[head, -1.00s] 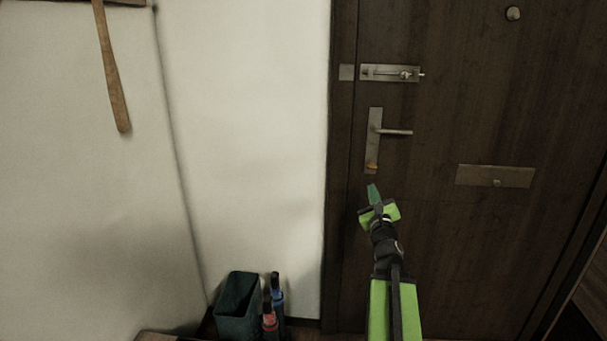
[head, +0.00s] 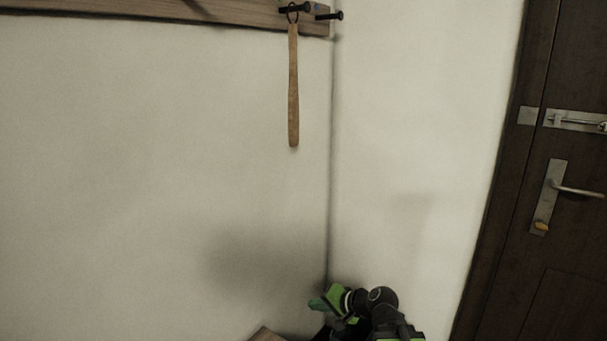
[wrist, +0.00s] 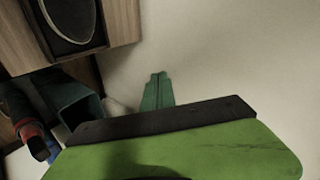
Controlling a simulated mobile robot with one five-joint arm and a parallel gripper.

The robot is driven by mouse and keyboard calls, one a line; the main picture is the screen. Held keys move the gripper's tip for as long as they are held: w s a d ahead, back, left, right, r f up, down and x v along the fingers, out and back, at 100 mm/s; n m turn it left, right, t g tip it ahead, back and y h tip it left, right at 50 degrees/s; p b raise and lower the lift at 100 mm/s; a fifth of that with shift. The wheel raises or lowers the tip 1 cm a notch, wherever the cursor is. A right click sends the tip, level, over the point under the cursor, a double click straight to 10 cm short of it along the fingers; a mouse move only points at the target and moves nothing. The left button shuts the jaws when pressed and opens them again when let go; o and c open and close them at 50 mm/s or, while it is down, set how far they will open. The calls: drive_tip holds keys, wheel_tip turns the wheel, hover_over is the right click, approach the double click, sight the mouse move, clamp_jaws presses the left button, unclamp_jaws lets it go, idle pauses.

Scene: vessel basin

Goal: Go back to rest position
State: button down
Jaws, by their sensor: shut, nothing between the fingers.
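My gripper (head: 325,300) is low in the head view, in front of the corner where two pale walls meet. Its green fingers point left. In the wrist view my gripper (wrist: 157,90) shows its two green fingers together, with nothing between them. Pale wall lies beyond the fingertips.
A dark door (head: 540,120) with a lever handle (head: 575,190) and a latch (head: 578,121) stands at the right. A wooden handle (head: 293,90) hangs from a peg rail (head: 230,12). A dark bin (wrist: 75,105) and a red-topped item (wrist: 30,133) stand left of my gripper in the wrist view.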

drive_tip(key=s+d+f+n+g+h, duration=0.5)
drive_tip(key=s+d+f+g+h, duration=0.25)
drive_tip(key=s+d+f, duration=0.4)
wheel_tip(320, 180, up, 26)
drive_tip(key=s+d+p, duration=0.1)
drive_tip(key=p, duration=2.3)
drive_tip(key=shift+s+d+h+p, duration=0.2)
drive_tip(key=shift+s+h+p, duration=0.15)
drive_tip(key=shift+s, duration=0.05)
